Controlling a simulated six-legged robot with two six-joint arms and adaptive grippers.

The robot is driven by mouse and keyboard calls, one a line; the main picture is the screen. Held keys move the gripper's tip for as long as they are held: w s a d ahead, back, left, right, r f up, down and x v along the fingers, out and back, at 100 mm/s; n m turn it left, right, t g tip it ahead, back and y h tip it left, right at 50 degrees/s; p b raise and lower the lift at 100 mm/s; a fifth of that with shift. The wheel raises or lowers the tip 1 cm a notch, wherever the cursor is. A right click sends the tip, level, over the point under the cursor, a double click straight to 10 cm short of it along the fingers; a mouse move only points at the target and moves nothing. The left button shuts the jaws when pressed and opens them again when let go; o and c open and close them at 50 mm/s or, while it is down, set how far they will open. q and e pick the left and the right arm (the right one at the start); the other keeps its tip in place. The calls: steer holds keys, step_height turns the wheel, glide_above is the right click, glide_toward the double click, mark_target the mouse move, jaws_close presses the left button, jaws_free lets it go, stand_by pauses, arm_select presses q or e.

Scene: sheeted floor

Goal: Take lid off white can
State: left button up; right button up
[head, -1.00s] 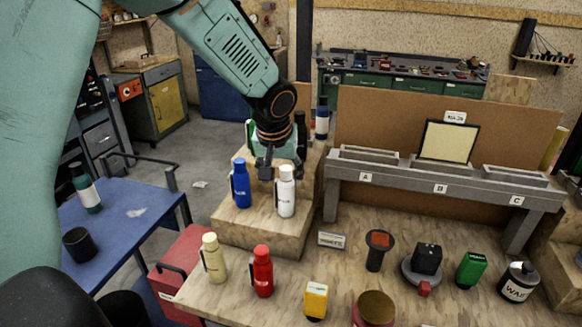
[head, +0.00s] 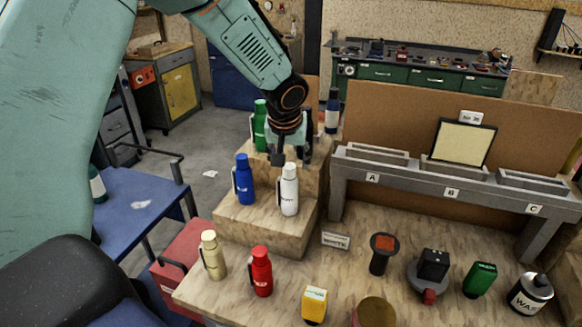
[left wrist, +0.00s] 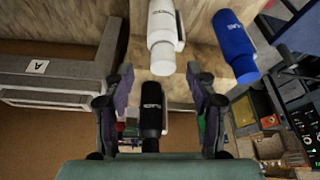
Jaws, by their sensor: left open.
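The white can (head: 289,190) stands upright on the lower wooden step, and its white lid (head: 290,169) is on top. My left gripper (head: 292,155) is open and empty, just above and behind the lid in the head view. In the left wrist view the white can (left wrist: 161,22) is at the top, with its lid (left wrist: 162,60) pointing toward the open fingers of my left gripper (left wrist: 160,76). A black bottle (left wrist: 151,105) shows farther down between the fingers. I cannot tell whether any finger touches the lid. My right gripper is not in view.
A blue bottle (head: 243,180) stands close left of the white can. A green bottle (head: 259,125) and a dark blue one (head: 332,110) stand behind. Cream (head: 212,256) and red (head: 261,272) bottles stand in front. A grey shelf (head: 450,193) is at right.

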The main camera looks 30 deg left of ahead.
mark_target(289, 167)
arm_select(q)
steer(key=f, duration=0.1)
steer(key=w+a+f, duration=0.1)
steer(key=f, duration=0.1)
steer(key=shift+w+a, duration=0.25)
steer(key=shift+s+d, duration=0.1)
steer(key=shift+d, duration=0.15)
steer(key=shift+d+r, duration=0.1)
steer(key=shift+r, duration=0.05)
steer(key=shift+c, duration=0.6)
steer(key=shift+a+f, duration=0.2)
steer(key=shift+a, duration=0.1)
steer(key=c, duration=0.6)
steer(key=shift+c, duration=0.5)
steer(key=shift+d+r, duration=0.1)
steer(key=shift+d, duration=0.1)
